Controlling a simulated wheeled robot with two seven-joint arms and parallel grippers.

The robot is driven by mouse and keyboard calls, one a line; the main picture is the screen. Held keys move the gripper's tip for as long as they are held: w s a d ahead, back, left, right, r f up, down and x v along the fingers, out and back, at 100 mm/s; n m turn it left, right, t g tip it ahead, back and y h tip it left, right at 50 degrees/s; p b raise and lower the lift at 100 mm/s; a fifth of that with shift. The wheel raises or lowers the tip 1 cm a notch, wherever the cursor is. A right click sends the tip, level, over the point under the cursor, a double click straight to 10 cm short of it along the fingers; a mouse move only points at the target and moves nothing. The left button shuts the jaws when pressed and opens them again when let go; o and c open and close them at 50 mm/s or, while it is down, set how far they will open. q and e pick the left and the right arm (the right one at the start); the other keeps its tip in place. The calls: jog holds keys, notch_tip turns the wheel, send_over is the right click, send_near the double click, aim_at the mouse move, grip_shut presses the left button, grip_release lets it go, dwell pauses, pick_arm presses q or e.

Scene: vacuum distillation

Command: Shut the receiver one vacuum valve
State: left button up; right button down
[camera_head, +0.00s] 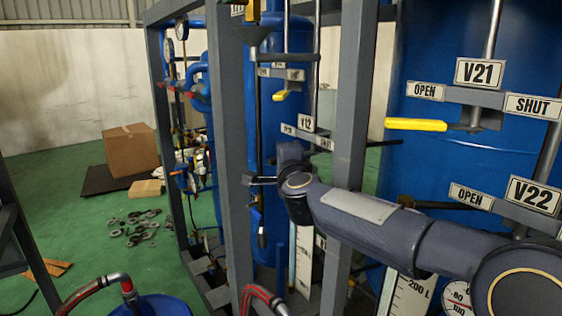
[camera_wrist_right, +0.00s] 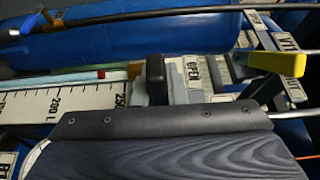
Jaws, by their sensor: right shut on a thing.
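My right gripper (camera_head: 262,180) reaches in from the right between the grey frame posts. It sits just below the V12 label (camera_head: 306,123) and its OPEN and SHUT plates (camera_head: 322,143). In the right wrist view a dark finger (camera_wrist_right: 155,80) stands beside the OPEN plate (camera_wrist_right: 197,82). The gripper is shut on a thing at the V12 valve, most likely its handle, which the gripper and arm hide. A yellow valve handle (camera_head: 281,96) lies above, apart from the gripper; the right wrist view shows a yellow handle (camera_wrist_right: 278,62) too. My left gripper is not in view.
Grey frame posts (camera_head: 352,110) stand close to both sides of my right gripper. At right, the V21 label (camera_head: 479,73) has a yellow handle (camera_head: 415,125) pointing to OPEN. The V22 label (camera_head: 534,195) is below.

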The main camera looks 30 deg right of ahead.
jog(key=shift+s+f+n+y, duration=0.1)
jog(key=shift+s+n+y, duration=0.15)
jog(key=shift+y, duration=0.25)
jog(key=c, duration=1.5)
grip_release()
jog(key=shift+o, duration=0.2)
jog(key=v, duration=0.7)
jog(key=shift+s+a, duration=0.25)
jog(key=shift+s, duration=0.1)
